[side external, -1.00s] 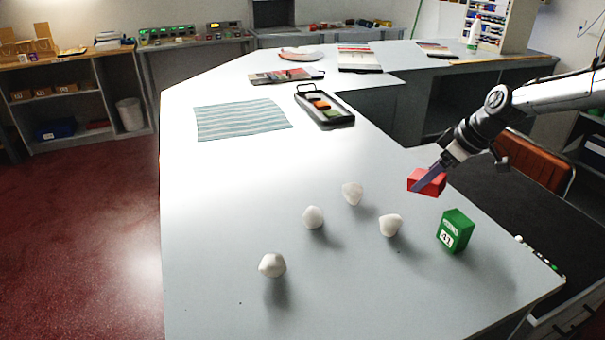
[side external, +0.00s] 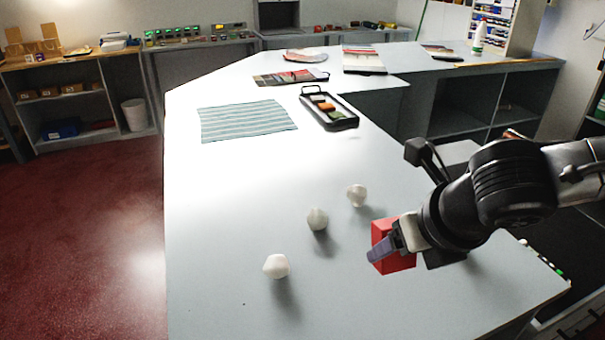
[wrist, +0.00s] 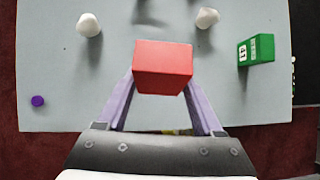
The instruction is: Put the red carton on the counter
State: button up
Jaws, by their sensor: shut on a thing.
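The red carton (side external: 380,236) is between the fingers of my gripper (side external: 384,250) in the side view, over the near part of the grey counter (side external: 225,200). One purple finger crosses its front. In the wrist view the red carton (wrist: 163,66) fills the space between the two purple fingertips of my gripper (wrist: 161,84), which are shut on it. The grey counter (wrist: 60,70) shows behind it. I cannot tell the gap between the carton's underside and the counter.
White lumps (side external: 317,219) stand left of the carton. A green carton (wrist: 257,50) shows on the right in the wrist view; my arm hides it in the side view. A purple disc (wrist: 38,101) lies at the left. A striped cloth (side external: 247,120) and black tray (side external: 330,112) lie farther back.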

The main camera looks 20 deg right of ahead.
jog(key=s+a+r+n+t+y, duration=0.15)
jog(key=s+a+n+y, duration=0.25)
jog(key=s+n+y, duration=0.5)
jog(key=shift+n+g+h, duration=0.25)
jog(key=shift+n+h, duration=0.25)
jog(key=shift+n, duration=0.1)
jog(key=shift+s+a+x, duration=0.3)
jog(key=shift+a+x, duration=0.05)
jog(key=shift+x, duration=2.35)
jog(key=shift+s+a+x, duration=0.35)
jog(key=shift+a+x, duration=0.05)
jog(key=shift+x, duration=2.35)
jog(key=shift+s+a+x, duration=0.3)
jog(key=shift+a+x, duration=0.05)
jog(key=shift+x, duration=2.35)
jog(key=shift+f, duration=1.3)
jog(key=o, duration=1.5)
jog(key=shift+f, duration=0.15)
jog(key=shift+o, duration=0.2)
jog(key=shift+s+r, duration=0.1)
jog(key=shift+r, duration=0.15)
jog(key=v, duration=1.1)
jog(key=shift+s+d+r, duration=0.2)
jog(key=shift+d, duration=0.1)
